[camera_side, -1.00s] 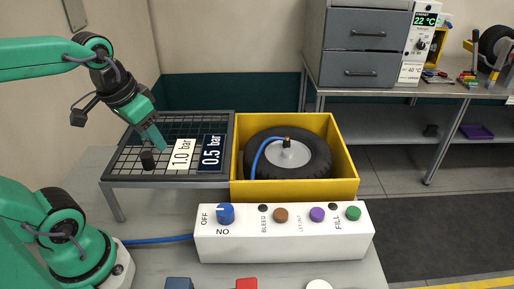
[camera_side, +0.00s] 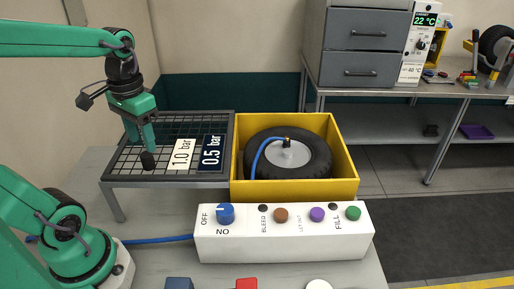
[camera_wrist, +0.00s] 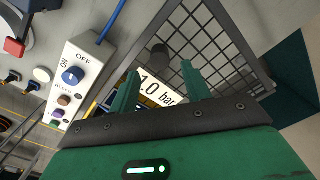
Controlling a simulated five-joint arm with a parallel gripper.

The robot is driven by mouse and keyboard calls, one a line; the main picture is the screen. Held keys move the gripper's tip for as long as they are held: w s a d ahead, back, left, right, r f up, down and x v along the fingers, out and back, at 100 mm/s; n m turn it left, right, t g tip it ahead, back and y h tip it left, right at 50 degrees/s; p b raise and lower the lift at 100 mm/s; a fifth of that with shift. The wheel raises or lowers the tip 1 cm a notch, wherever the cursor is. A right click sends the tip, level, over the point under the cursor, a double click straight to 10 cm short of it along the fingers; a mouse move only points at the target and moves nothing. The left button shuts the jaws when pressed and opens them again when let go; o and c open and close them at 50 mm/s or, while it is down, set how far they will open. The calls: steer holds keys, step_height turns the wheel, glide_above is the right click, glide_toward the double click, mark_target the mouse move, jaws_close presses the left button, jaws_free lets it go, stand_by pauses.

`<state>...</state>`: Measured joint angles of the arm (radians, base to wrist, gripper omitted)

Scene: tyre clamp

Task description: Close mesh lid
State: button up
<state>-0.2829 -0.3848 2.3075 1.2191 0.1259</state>
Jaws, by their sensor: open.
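The mesh lid (camera_side: 128,160), a dark-framed grid, lies open and flat to the left of the yellow box (camera_side: 297,188). A black upright knob (camera_side: 149,162) stands on its mesh; it also shows in the wrist view (camera_wrist: 160,53). Plates reading 1.0 bar (camera_side: 181,155) and 0.5 bar (camera_side: 212,153) lie on the lid. My gripper (camera_side: 146,147) points down over the knob, fingers apart. In the wrist view the knob appears between and just beyond the fingertips (camera_wrist: 160,69); I cannot tell whether they touch it. A black tyre (camera_side: 262,160) lies in the uncovered box.
A white control box (camera_side: 284,246) with a blue dial (camera_side: 225,214) and several coloured knobs stands in front of the yellow box. A blue hose (camera_side: 165,239) runs to it from the left. A bench with grey drawers (camera_side: 365,70) stands behind at the right.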

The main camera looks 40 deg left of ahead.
mark_target(146, 154)
steer(key=shift+f, duration=2.95)
jaws_close()
